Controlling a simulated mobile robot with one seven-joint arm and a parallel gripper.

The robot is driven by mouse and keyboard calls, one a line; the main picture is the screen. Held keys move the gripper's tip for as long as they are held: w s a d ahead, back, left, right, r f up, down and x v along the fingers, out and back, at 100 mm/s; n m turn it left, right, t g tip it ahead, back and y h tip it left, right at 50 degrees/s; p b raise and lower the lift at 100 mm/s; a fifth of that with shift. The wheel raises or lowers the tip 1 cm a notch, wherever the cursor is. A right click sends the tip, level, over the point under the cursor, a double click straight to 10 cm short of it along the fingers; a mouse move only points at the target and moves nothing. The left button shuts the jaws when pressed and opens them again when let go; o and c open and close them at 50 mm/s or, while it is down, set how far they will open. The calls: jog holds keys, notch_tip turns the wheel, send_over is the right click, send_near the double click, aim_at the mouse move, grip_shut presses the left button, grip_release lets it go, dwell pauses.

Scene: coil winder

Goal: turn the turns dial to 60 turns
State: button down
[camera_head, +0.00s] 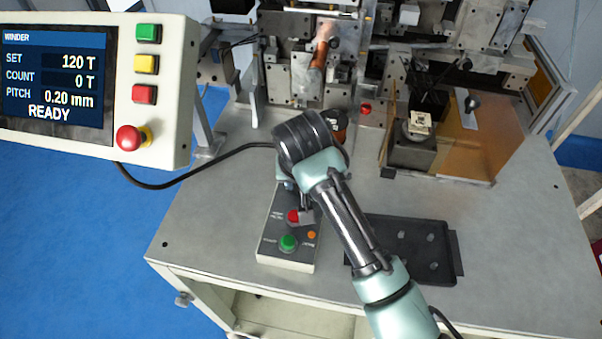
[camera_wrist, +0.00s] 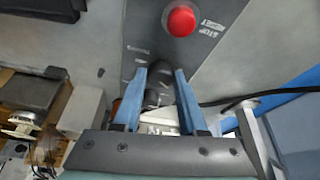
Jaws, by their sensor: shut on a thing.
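The turns dial (camera_wrist: 153,97) is a dark knob on the grey control box (camera_head: 268,240). In the wrist view it sits between the two blue fingers of my gripper (camera_wrist: 160,76), which is shut on it. In the head view my wrist and arm hide the dial and most of the gripper. The winder display (camera_head: 55,85) reads SET 120 T, COUNT 0 T, PITCH 0.20 mm and READY.
The box also carries a red stop/reset button (camera_wrist: 181,20), a green button (camera_head: 288,242) and a small orange one (camera_head: 311,235). A black tray (camera_head: 432,258) lies to the right. The winding machine (camera_head: 310,80) stands behind. The table's front left is clear.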

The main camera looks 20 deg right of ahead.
jog(key=shift+d+n+y+p, duration=0.1)
jog(key=shift+n+y+p, duration=0.5)
jog(key=shift+n+p, duration=0.6)
jog(key=shift+d+n+t+y+p, duration=0.1)
jog(key=shift+n+t+y+p, duration=0.2)
jog(key=shift+n, duration=0.7)
jog(key=shift+d+n+y+p, duration=0.1)
jog(key=shift+n+y, duration=0.3)
jog(key=shift+n, duration=0.6)
jog(key=shift+c, duration=2.3)
grip_release()
jog(key=shift+r, duration=0.15)
jog(key=a+b+v, duration=0.1)
jog(key=v, duration=1.1)
jog(key=shift+d+r, duration=0.4)
jog(key=shift+d, duration=0.15)
jog(key=shift+s, duration=0.1)
